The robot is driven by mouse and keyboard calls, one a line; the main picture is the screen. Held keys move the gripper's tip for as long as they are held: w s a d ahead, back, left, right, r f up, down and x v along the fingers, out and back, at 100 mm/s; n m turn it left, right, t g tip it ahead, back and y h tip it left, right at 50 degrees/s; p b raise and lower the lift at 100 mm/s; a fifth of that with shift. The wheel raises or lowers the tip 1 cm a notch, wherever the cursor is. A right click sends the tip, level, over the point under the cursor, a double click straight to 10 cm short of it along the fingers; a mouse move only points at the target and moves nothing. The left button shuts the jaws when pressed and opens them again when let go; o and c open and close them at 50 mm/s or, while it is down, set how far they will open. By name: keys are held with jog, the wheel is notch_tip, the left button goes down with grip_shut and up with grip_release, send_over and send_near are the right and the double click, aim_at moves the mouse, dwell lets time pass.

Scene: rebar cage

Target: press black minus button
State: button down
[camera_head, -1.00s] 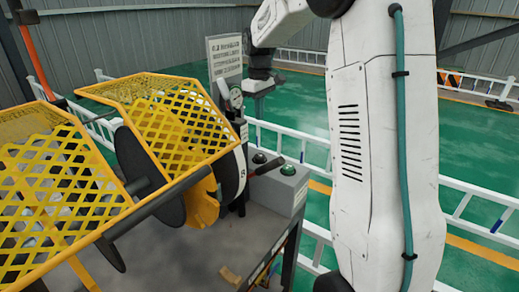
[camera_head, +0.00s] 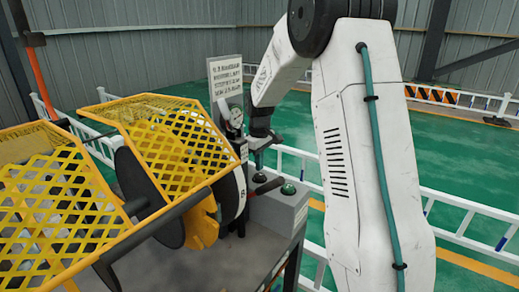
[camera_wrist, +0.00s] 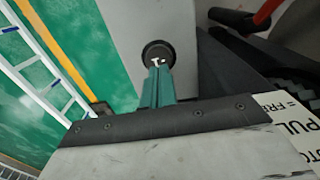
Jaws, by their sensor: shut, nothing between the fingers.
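The black button (camera_wrist: 151,48) sits on the grey control box in the wrist view, a dark round cap with pale marks near its middle. My gripper (camera_wrist: 158,66) is shut and empty, its teal fingers pointing at the button and overlapping its lower part. I cannot tell whether the tips touch it. In the camera_head view my gripper (camera_head: 258,164) hangs low above the left part of the grey control box (camera_head: 287,212), close to the black button (camera_head: 260,178). A green button (camera_head: 288,188) is to its right on the box.
Yellow mesh guards (camera_head: 165,130) and a dark disc stand left of the box. A white sign (camera_head: 226,80) and a gauge (camera_head: 236,117) stand behind. White railings (camera_head: 460,215) border the green floor.

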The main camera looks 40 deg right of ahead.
aim_at(260, 175)
jog(key=shift+f, duration=1.15)
jog(key=shift+f, duration=0.95)
jog(key=shift+r, duration=0.1)
notch_tip(260, 175, up, 14)
dwell(0.4)
